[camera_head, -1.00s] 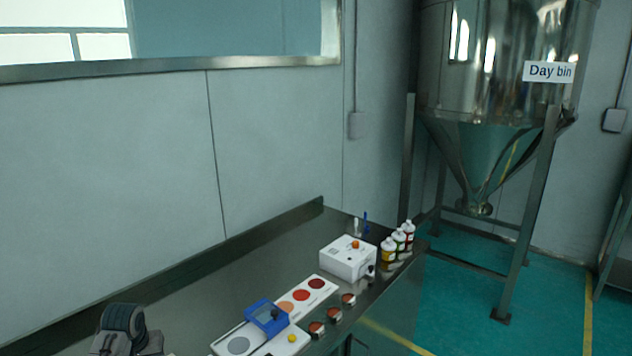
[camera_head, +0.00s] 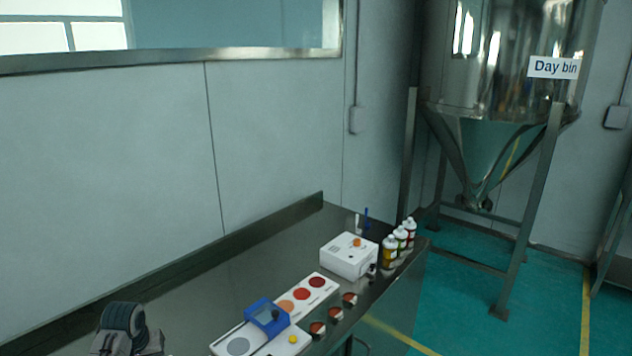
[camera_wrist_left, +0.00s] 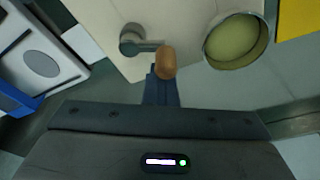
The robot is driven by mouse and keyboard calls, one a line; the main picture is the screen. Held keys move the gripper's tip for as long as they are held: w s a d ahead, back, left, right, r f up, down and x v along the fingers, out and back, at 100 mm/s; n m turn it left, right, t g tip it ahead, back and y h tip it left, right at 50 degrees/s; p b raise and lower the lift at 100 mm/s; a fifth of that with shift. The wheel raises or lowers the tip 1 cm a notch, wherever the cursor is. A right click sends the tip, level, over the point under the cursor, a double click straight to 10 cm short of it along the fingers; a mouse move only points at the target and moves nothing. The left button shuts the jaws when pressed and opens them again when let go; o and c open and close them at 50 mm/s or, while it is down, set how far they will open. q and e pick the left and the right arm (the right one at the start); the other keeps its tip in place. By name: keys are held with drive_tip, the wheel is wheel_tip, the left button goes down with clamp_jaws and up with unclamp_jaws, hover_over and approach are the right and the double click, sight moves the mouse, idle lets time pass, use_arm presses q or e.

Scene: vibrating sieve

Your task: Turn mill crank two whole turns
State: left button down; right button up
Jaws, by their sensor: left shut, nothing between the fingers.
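In the left wrist view the mill crank has a round metal hub (camera_wrist_left: 130,40) on a cream panel (camera_wrist_left: 100,18), with a short arm reaching right to a tan-orange knob (camera_wrist_left: 166,62). My left gripper (camera_wrist_left: 162,84) is shut and empty, its dark blue fingers pointing up at the knob. The fingertips are at the knob's lower end; I cannot tell whether they touch it. The mill crank is not visible in the head view. My right gripper is not in view.
Beside the crank is a round cup (camera_wrist_left: 238,42) with yellowish contents. A white device with a blue frame (camera_head: 267,316), a white box (camera_head: 348,256), small red-topped pots (camera_head: 333,314) and several bottles (camera_head: 398,244) stand on the metal bench. The bench (camera_head: 240,268) is clear toward the wall.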

use_arm(q)
drive_tip(key=shift+f, duration=0.15)
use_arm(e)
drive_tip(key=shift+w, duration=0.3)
use_arm(q)
drive_tip(key=shift+s+d, duration=0.1)
drive_tip(key=shift+s, duration=0.1)
drive_tip(key=shift+s+f, duration=0.1)
drive_tip(key=shift+s, duration=0.25)
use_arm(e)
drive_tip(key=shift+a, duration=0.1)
use_arm(q)
drive_tip(key=c, duration=2.1)
unclamp_jaws()
drive_tip(key=o, duration=0.7)
drive_tip(key=shift+c, duration=0.2)
drive_tip(key=shift+o, duration=1)
drive_tip(key=shift+s, duration=0.1)
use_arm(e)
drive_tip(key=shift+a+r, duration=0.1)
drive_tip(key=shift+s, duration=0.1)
